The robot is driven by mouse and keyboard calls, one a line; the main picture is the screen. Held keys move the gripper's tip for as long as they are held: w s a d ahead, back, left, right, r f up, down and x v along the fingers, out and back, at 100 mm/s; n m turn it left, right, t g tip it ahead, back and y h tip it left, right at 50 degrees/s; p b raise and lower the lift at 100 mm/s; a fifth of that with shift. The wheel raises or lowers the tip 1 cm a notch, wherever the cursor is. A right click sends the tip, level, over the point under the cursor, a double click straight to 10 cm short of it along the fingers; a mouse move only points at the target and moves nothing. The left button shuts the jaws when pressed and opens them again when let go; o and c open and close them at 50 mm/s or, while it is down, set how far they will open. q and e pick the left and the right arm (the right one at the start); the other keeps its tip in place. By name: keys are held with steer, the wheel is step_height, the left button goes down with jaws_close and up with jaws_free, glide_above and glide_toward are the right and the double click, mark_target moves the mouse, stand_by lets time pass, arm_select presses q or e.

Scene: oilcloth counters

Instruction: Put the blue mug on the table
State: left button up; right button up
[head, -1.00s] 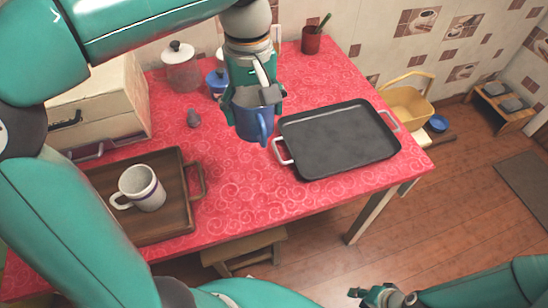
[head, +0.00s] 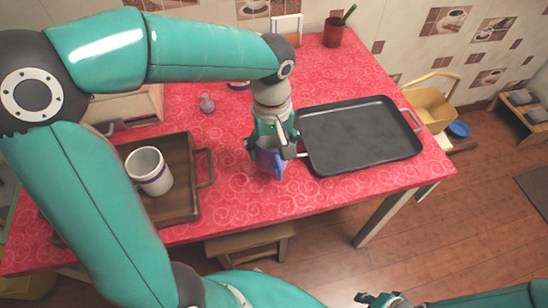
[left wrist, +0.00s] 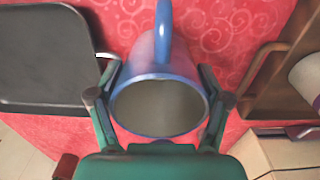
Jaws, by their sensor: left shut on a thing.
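The blue mug (head: 268,160) is in my left gripper (head: 270,142), over the red table (head: 240,205) between the wooden tray and the black pan. In the left wrist view the blue mug (left wrist: 158,100) has its open rim towards the camera and its handle at the top; the fingers of the left gripper (left wrist: 160,92) press on both its sides. The mug is close to the cloth; I cannot tell whether its base touches. My right gripper (head: 380,299) is at the bottom edge, away from the table, too small to judge.
A wooden tray (head: 180,210) with a white mug (head: 149,171) lies left. A black pan (head: 360,137) lies right, its handle close to my left gripper. The front strip of cloth is clear.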

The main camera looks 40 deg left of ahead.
mark_target(273, 157)
arm_select(q)
steer(key=shift+f, duration=1.9)
steer(key=shift+b, duration=0.3)
steer(key=o, duration=1)
steer(key=shift+f, duration=0.15)
steer(key=shift+c, duration=0.2)
steer(key=o, duration=0.4)
steer(key=shift+r, duration=0.35)
step_height(273, 157, up, 12)
steer(key=p, duration=0.2)
steer(key=shift+f, duration=0.15)
